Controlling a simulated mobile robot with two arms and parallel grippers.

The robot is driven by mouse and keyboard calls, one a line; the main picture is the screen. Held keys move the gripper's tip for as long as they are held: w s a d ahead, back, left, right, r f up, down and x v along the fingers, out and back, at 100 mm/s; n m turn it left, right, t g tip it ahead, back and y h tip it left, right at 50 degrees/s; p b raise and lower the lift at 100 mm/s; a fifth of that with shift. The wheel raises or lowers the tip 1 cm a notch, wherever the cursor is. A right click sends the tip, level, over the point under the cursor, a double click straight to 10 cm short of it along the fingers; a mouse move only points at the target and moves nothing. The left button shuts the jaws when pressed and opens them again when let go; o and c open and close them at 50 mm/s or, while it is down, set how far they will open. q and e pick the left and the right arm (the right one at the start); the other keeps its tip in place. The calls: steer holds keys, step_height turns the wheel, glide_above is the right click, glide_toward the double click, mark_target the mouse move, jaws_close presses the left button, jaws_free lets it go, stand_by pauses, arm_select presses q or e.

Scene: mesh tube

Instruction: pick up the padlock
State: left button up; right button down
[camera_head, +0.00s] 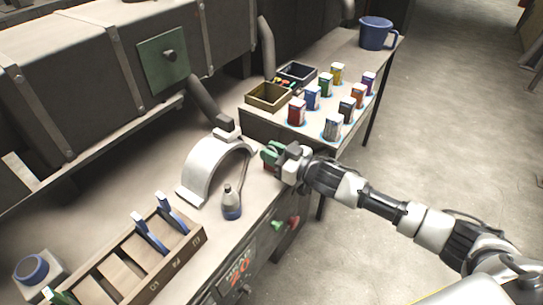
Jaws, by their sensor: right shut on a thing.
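My right gripper (281,157) reaches in from the right and is over the right end of the workbench, beside the grey arched piece. It is shut on a small green thing, which I take to be the padlock (270,151). The gripper's fingers partly hide it, and its shackle cannot be made out. A bit of red shows just below it. I cannot tell if it is clear of the bench top. My left gripper is not in view.
The grey arch (207,170) and an oil bottle (232,204) stand close left of the gripper. A wooden rack (128,270) is at front left. A side table (283,129) holds several small coloured boxes, two bins and a blue mug (376,33). Open floor lies right.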

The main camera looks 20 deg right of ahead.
steer(key=shift+r, duration=0.7)
step_height(320, 180, up, 3)
steer(key=s+d+r, duration=0.6)
steer(key=s+d, duration=0.2)
steer(key=shift+s+d+r+b, duration=0.15)
steer(key=shift+r+b, duration=0.2)
steer(key=shift+b, duration=0.1)
